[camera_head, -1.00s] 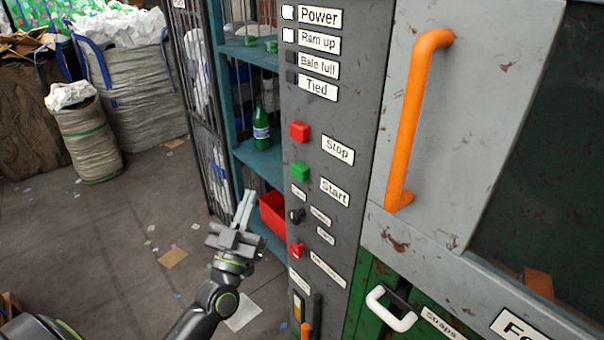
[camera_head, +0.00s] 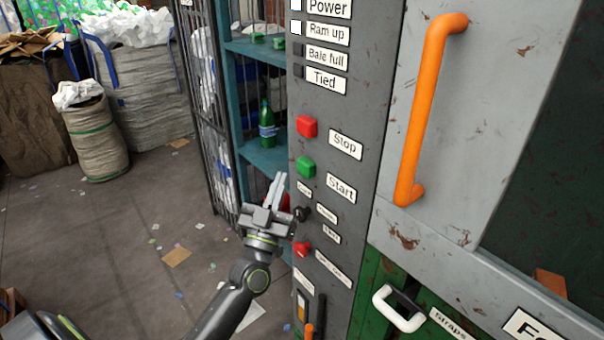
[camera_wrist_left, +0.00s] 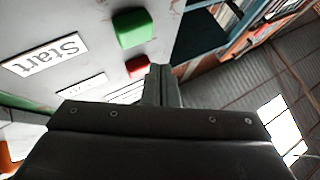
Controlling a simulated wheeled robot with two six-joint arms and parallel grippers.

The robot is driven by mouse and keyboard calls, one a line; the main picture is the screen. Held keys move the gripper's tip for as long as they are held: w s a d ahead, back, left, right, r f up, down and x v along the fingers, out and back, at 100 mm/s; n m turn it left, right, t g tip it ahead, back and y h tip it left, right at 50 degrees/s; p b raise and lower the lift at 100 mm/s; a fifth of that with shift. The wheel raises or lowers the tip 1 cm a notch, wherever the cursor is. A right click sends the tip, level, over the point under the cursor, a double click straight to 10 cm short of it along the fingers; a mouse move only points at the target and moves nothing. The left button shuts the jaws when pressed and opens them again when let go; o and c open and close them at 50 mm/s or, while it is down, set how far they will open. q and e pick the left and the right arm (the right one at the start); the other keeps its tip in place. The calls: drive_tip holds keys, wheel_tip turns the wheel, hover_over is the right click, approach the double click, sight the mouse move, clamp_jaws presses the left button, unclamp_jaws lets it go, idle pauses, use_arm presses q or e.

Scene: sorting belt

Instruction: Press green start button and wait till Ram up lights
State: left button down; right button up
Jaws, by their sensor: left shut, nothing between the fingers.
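The green Start button (camera_head: 306,167) is on the grey control panel (camera_head: 362,95), below the red Stop button (camera_head: 306,127). In the left wrist view the green button (camera_wrist_left: 132,27) is at the top middle, ahead of the fingers. My left gripper (camera_head: 277,181) is shut and empty, just left of and below the green button, apart from it. The Ram up lamp (camera_head: 297,28), beside its label (camera_head: 328,32), looks white and lit. The Bale full lamp (camera_head: 298,50) looks dark. My right gripper is not in view.
A black knob (camera_head: 301,213) and a lower red button (camera_head: 301,249) are on the panel close to my gripper. An orange handle (camera_head: 422,110) stands out to the right. A shelf with a green bottle (camera_head: 267,124) is behind, left of the panel. Open floor lies left.

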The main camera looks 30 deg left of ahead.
sight(298, 160)
use_arm(q)
drive_tip(key=shift+w+d, duration=0.25)
drive_tip(key=shift+w, duration=0.3)
drive_tip(key=shift+w+d, duration=0.2)
drive_tip(key=shift+w, duration=0.35)
idle(0.5)
drive_tip(key=shift+w, duration=0.1)
idle(0.7)
drive_tip(key=shift+w+d, duration=0.15)
drive_tip(key=shift+w, duration=0.15)
